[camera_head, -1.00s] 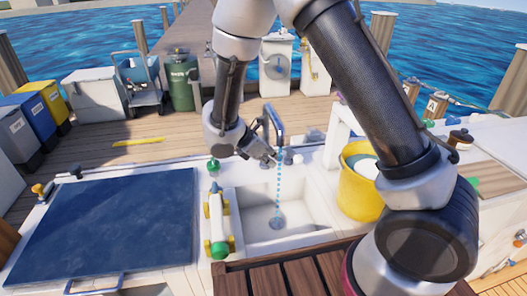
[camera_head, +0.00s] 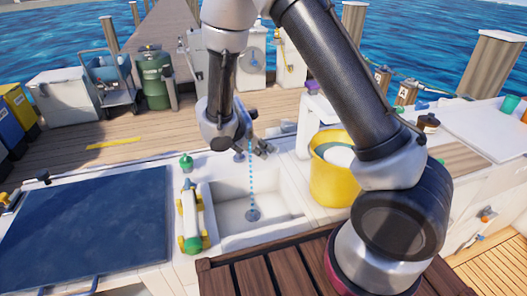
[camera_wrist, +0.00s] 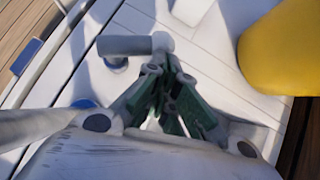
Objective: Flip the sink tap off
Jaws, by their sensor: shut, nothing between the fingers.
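The white sink basin (camera_head: 232,214) is set in the counter. A dotted blue stream (camera_head: 251,185) runs straight down to its drain. The tap is mostly hidden behind my gripper (camera_head: 266,150), which is at the tap's height above the back of the basin. In the wrist view my gripper (camera_wrist: 163,62) is shut and empty, its green-padded fingers together. A grey bar with a rounded end (camera_wrist: 135,45), possibly the tap's lever, lies just beyond the fingertips. I cannot tell whether they touch. A blue round piece (camera_wrist: 85,103) shows lower left.
A yellow bucket (camera_head: 330,185) stands right of the sink and also shows in the wrist view (camera_wrist: 285,50). Left of the basin are a green-and-yellow-ended white cylinder (camera_head: 190,215), a green-topped bottle (camera_head: 186,163) and a dark blue panel (camera_head: 90,225).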

